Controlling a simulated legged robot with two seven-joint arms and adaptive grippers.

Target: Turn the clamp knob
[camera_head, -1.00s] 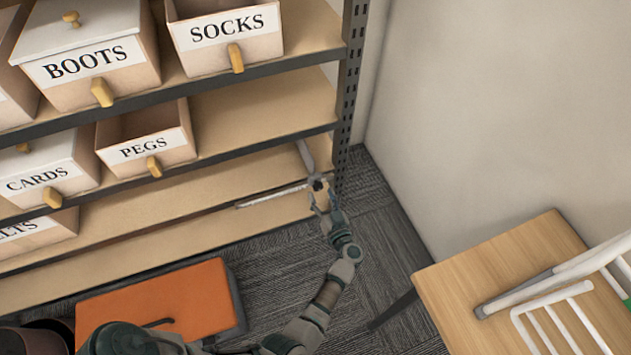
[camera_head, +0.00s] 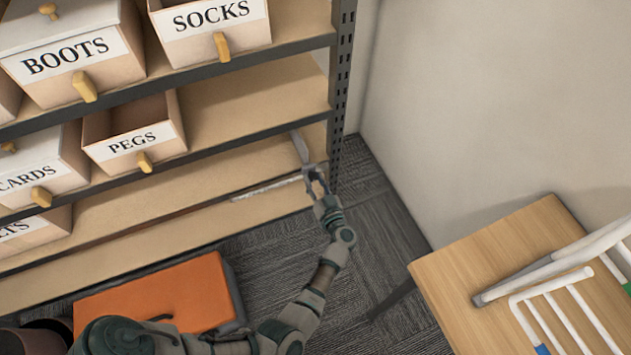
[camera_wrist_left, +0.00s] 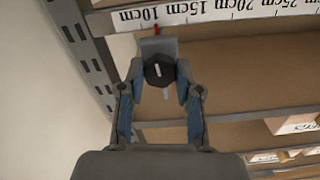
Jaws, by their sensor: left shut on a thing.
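The clamp knob (camera_wrist_left: 158,71) is a dark, many-sided knob with a pale bar mark, on a grey clamp body (camera_wrist_left: 158,46) in the left wrist view. My left gripper (camera_wrist_left: 158,80) has its two blue-padded fingers on either side of the knob and is shut on it. In the head view the left gripper (camera_head: 314,172) is at the shelf's right end, by the grey clamp (camera_head: 300,148), and its fingers hide most of the knob. My right gripper is not in view.
A white ruler (camera_wrist_left: 215,14) with centimetre marks lies along a shelf edge. The slotted shelf upright (camera_head: 341,90) stands close right of the gripper. Labelled boxes, such as PEGS (camera_head: 137,143), fill the left shelves. An orange-topped piece (camera_head: 165,298) and a wooden table (camera_head: 490,265) stand below.

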